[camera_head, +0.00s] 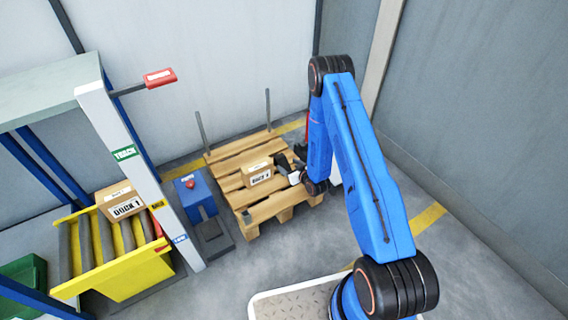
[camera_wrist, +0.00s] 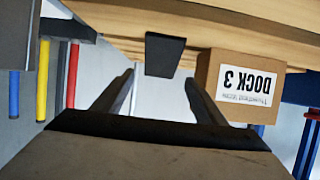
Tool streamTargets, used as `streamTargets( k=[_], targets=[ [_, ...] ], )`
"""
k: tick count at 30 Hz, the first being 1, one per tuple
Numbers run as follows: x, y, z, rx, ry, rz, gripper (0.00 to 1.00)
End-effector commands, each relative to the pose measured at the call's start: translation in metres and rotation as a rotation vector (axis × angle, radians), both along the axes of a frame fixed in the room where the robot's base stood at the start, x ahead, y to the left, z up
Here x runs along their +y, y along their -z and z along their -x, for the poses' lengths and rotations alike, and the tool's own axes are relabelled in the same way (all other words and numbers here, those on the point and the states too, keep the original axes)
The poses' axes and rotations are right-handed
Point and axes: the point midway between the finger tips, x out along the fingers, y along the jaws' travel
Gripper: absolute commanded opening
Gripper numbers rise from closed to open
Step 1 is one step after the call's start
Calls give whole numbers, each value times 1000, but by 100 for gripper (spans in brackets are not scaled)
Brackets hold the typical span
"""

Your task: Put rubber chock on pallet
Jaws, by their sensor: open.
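The wooden pallet (camera_head: 240,202) lies on the floor near the back wall, and its boards fill the top of the inverted wrist view (camera_wrist: 110,12). A black, wedge-like block (camera_wrist: 165,54), which looks like the rubber chock, stands on the pallet wood in the wrist view. My gripper (camera_wrist: 160,78) is open, with one finger to each side of the block's line and the block just beyond the fingertips. Clear space shows between block and fingers. In the head view my gripper (camera_head: 287,168) is low over the pallet, and I cannot make out the chock there.
A cardboard box labelled DOCK 3 (camera_wrist: 236,86) stands on the pallet close beside the gripper; it also shows in the head view (camera_head: 258,171). Two upright posts (camera_head: 201,132) rise at the pallet's back. A blue pedestal with a red button (camera_head: 194,194) and a yellow roller conveyor (camera_head: 128,275) stand left.

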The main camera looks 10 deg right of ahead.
Motion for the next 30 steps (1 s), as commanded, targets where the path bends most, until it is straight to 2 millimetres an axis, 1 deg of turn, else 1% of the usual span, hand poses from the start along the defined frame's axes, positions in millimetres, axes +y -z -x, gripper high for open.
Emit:
streamTargets(
  k=[1, 3, 9, 16, 19, 20, 23, 27, 30],
  targets=[
    [-3, -4, 8, 1, 1, 0, 65],
    [-7, -8, 18, 1, 2, 1, 65],
    [-12, -16, 37, 0, 1, 0, 65],
    [-14, -20, 41, 0, 0, 1, 65],
    [-15, -28, 37, 4, 1, 9, 65],
    [-15, -33, 35, 6, 2, 13, 65],
    [-18, -54, 27, 22, 6, 33, 65],
    [-23, -91, 16, 55, 17, 68, 65],
    [-27, -119, 12, 80, 28, 92, 65]
  ],
)
